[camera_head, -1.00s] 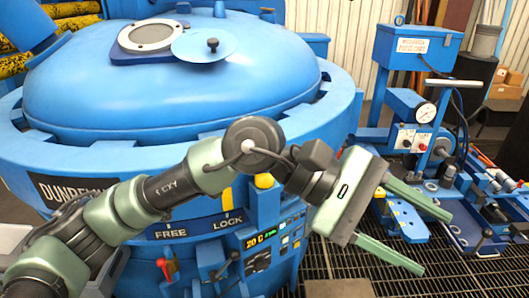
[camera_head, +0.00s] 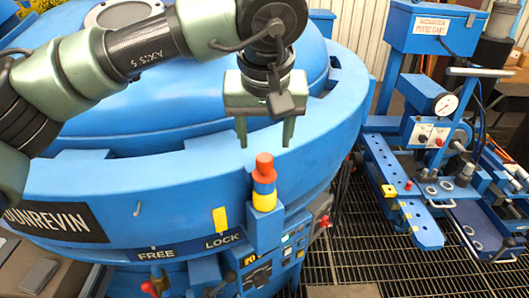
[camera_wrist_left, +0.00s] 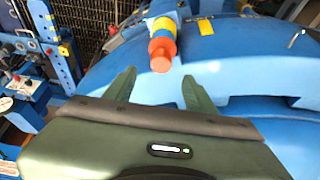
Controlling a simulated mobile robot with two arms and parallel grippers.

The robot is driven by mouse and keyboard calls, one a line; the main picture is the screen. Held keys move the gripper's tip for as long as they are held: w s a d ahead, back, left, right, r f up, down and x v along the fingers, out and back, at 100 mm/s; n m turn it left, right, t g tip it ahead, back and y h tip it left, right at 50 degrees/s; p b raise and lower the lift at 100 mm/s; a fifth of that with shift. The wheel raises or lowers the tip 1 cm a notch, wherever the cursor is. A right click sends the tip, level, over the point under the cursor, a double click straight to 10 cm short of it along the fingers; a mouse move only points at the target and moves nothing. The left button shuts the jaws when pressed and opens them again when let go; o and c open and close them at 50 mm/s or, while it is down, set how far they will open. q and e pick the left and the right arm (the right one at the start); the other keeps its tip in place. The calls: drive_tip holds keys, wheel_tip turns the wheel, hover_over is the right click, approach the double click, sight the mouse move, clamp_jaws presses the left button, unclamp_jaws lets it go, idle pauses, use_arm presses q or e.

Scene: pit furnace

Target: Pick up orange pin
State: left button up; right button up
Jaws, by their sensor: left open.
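The orange pin (camera_head: 264,168) stands upright at the rim of the blue furnace, with a yellow band (camera_head: 264,198) below its orange top. It also shows in the left wrist view (camera_wrist_left: 162,52), ahead of the fingers. My left gripper (camera_head: 266,140) is open and empty, pointing down. In the head view its fingertips appear just above the pin's top, one to each side. In the left wrist view the fingers (camera_wrist_left: 157,88) are spread apart, and the pin lies beyond the gap between them. My right gripper is not in view.
The blue furnace (camera_head: 120,185) with its FREE/LOCK plate (camera_head: 190,246) fills the left and middle. A control panel (camera_head: 262,270) sits below the pin. A blue pump cart (camera_head: 425,120) stands at the right over a grating floor (camera_head: 350,245).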

sight(265, 157)
use_arm(q)
drive_tip(key=shift+f, duration=0.2)
drive_tip(key=p+x, duration=0.1)
drive_tip(key=x, duration=0.2)
drive_tip(key=shift+s+f+p, duration=0.25)
drive_tip(key=shift+p, duration=0.15)
drive_tip(key=x, duration=0.2)
drive_tip(key=shift+w+a+f, duration=0.1)
drive_tip(key=shift+w+f, duration=0.15)
drive_tip(key=shift+f, duration=0.35)
clamp_jaws()
drive_tip(key=shift+r, duration=0.1)
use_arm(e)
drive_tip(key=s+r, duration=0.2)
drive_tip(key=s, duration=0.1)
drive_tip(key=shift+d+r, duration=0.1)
